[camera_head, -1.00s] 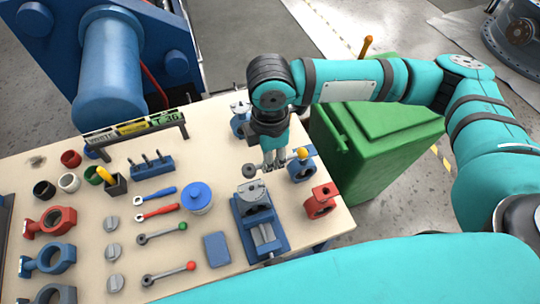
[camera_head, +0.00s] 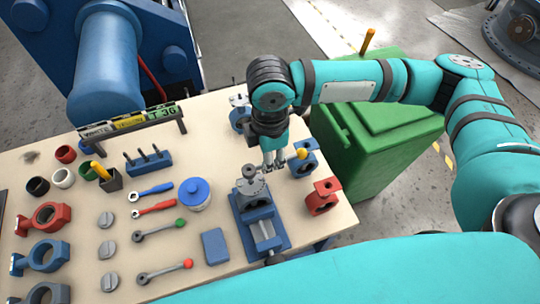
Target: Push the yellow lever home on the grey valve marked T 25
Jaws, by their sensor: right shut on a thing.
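My right gripper (camera_head: 273,161) is shut on a lever with a yellow ball end (camera_head: 302,153). The lever lies crosswise in the jaws, and its round grey hub (camera_head: 250,170) sticks out to the left. The hub is just above or at the top of a grey valve (camera_head: 254,190); I cannot tell whether they touch. The grey valve sits in a blue vise (camera_head: 263,233). No mark on it is readable. A sign rack (camera_head: 128,125) shows T 36, not T 25. My left gripper is not in view.
A blue valve (camera_head: 305,168) and a red valve (camera_head: 322,201) stand right of the vise. A blue-lidded pot (camera_head: 195,192) and levers with green (camera_head: 180,223) and red (camera_head: 188,264) ends lie left. A green bin (camera_head: 385,130) stands beyond the table's right edge.

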